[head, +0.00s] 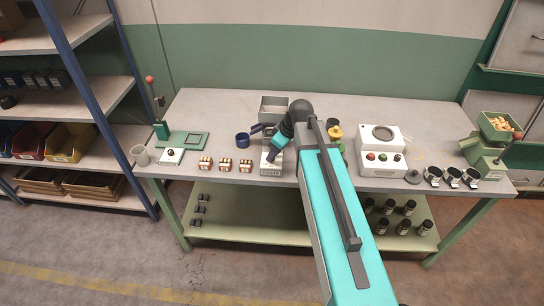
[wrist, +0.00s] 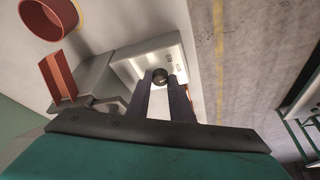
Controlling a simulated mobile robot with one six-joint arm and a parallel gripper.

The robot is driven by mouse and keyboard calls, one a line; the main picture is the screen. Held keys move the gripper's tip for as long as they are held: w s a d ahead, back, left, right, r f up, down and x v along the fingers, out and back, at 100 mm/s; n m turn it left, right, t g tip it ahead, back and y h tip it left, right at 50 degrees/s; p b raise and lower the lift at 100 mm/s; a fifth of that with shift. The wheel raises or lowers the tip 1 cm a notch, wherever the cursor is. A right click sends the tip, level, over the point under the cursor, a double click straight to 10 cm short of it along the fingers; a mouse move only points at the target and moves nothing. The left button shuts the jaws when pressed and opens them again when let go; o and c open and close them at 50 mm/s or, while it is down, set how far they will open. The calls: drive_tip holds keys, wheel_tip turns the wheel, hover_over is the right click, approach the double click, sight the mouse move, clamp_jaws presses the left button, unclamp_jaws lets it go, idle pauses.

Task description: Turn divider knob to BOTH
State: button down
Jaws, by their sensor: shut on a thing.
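The divider knob (wrist: 161,74) is a small dark round knob on a white panel with a pale plate (wrist: 126,66). Small labels on the panel are too blurred to read. My gripper (wrist: 160,80) is shut on the knob, one dark finger on each side. I cannot tell which label the knob points at. In the head view my gripper (head: 272,156) is low over the pale divider box (head: 271,169) at the bench's front edge; the knob is hidden there by the gripper. A grey open hopper (head: 276,103) stands behind the box.
Small labelled boxes (head: 226,164) stand left of the divider box.

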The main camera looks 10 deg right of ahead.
drive_tip(key=shift+m+t+h+b, duration=0.4)
drive_tip(key=shift+m+h+b, duration=0.1)
drive_tip(key=shift+m, duration=1)
drive_tip(key=shift+w+r, duration=0.1)
drive_tip(key=c, duration=1.8)
unclamp_jaws()
drive_tip(key=shift+c, duration=0.2)
drive_tip(key=shift+s, duration=0.2)
drive_tip(key=shift+b+v, duration=0.4)
drive_tip(key=shift+v, duration=0.8)
drive_tip(key=b+v, duration=0.2)
drive_tip(key=v, duration=0.9)
